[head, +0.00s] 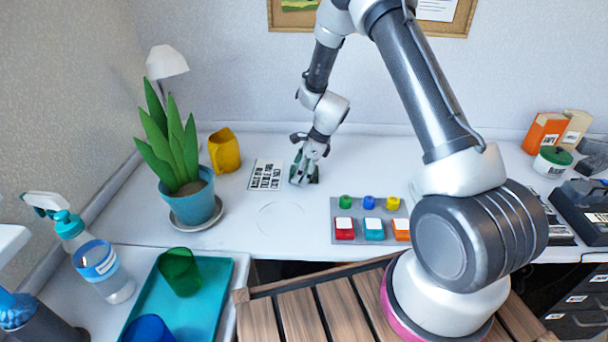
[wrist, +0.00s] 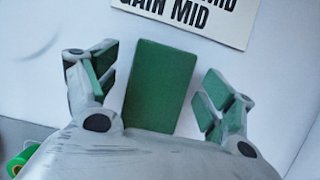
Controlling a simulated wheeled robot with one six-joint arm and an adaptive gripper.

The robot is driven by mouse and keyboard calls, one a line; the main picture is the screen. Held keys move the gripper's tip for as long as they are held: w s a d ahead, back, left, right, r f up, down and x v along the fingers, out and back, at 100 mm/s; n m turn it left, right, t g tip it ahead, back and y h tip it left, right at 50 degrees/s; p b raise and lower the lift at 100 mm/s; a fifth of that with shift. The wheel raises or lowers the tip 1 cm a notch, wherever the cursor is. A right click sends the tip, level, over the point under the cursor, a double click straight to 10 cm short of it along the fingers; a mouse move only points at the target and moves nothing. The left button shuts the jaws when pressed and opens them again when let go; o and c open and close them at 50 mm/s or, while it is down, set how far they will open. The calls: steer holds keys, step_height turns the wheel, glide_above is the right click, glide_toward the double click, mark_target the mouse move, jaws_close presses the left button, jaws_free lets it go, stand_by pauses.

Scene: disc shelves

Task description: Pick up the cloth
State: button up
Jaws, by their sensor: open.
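A green, flat rectangular piece (wrist: 160,85), which I take to be the cloth, lies on the white tabletop in the wrist view. It sits between the two spread fingers of my gripper (wrist: 166,76), with a gap on each side. Its lower end is hidden behind the gripper body. In the head view my gripper (head: 304,178) points down close to the table, right of the printed card. Some dark green shows around the fingertips there, but I cannot tell cloth from finger pads.
The printed card (head: 266,175) lies just left of my gripper. A yellow mug (head: 224,152) and a potted plant (head: 190,205) stand further left. A grey button panel (head: 370,208) is to the right. A teal tray (head: 205,305) with a green cup (head: 180,272) is at front left.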

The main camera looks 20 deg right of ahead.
steer(key=c, duration=1.1)
steer(key=shift+c, duration=0.2)
step_height(320, 180, up, 10)
steer(key=shift+r, duration=0.1)
